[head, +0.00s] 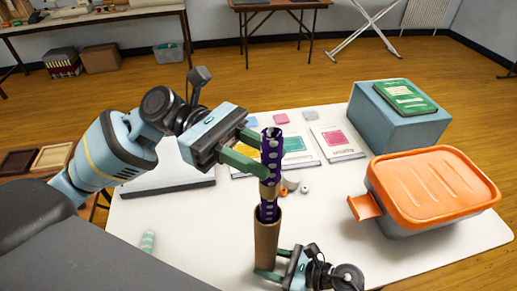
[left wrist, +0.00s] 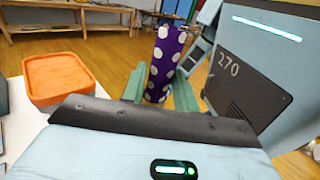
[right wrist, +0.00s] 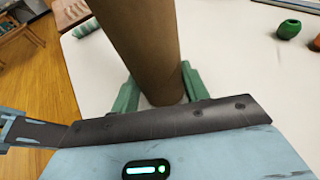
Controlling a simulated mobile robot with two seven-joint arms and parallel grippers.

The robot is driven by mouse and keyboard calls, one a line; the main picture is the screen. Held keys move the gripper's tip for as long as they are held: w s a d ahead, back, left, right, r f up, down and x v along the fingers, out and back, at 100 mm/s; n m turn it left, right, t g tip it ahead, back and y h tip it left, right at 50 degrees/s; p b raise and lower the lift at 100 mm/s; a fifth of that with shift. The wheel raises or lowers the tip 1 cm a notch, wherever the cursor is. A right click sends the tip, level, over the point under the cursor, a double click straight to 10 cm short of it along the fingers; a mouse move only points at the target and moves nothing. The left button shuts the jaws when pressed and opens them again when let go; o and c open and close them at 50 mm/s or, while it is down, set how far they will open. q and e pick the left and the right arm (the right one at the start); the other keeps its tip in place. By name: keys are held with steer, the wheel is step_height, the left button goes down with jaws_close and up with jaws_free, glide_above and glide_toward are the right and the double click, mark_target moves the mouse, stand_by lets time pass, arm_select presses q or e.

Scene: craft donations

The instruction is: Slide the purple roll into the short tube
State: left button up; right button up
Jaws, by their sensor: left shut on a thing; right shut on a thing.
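The purple roll (head: 268,150) has white dots and a brown band (head: 269,190) around its lower part. My left gripper (head: 265,160) is shut on the roll and holds it nearly upright; the roll also shows between the fingers in the left wrist view (left wrist: 164,55). The short tube (head: 267,240) is brown cardboard and stands upright below the roll. The roll's lower end is at the tube's mouth and seems to dip inside; how deep is hidden. My right gripper (right wrist: 155,88) is shut on the tube low down, in the right wrist view.
A grey container with an orange lid (head: 435,185) and a blue box (head: 400,120) bearing a green book (head: 405,97) stand at the right of the white table (head: 350,250). Cards with coloured patches (head: 338,140) lie behind the roll. A pale green roll (head: 148,241) lies at left.

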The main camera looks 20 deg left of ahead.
arm_select(q)
steer(key=shift+f, duration=1.3)
step_height(320, 180, down, 6)
stand_by(1.3)
steer(key=o, duration=1)
steer(key=shift+o, duration=0.2)
steer(key=w+a, duration=0.2)
steer(key=a, duration=0.9)
steer(key=shift+a, duration=0.4)
steer(key=shift+w, duration=0.1)
